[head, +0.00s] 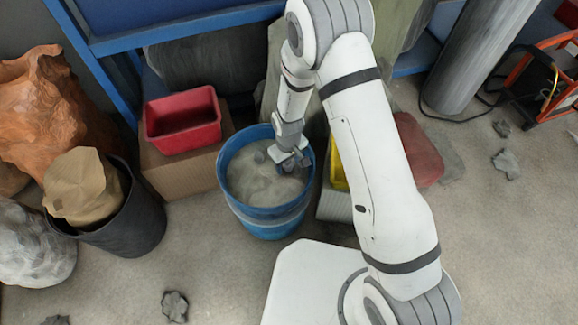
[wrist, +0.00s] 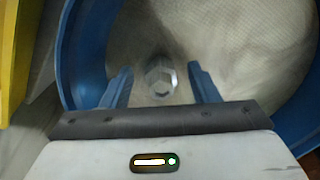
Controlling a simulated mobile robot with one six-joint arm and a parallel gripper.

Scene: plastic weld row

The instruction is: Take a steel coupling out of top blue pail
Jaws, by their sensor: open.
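The top blue pail (head: 222,172) stands in the middle of the head view, nested in another blue pail below it. In the wrist view its blue rim (wrist: 82,60) curves around a pale grey inside. A steel coupling (wrist: 160,80), grey with a hexagonal shape, lies inside the pail. My gripper (head: 291,163) reaches down into the pail from above. In the wrist view my gripper (wrist: 162,84) is open, with one blue finger on each side of the coupling. The fingers do not appear to touch it. How far the fingertips are above it is hard to tell.
A red bin (head: 183,120) sits on a cardboard box (head: 180,172) left of the pail. A black bin (head: 130,225) with a paper bag stands further left. A yellow bin (head: 337,165) is close on the right, partly behind my arm. Open floor lies in front.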

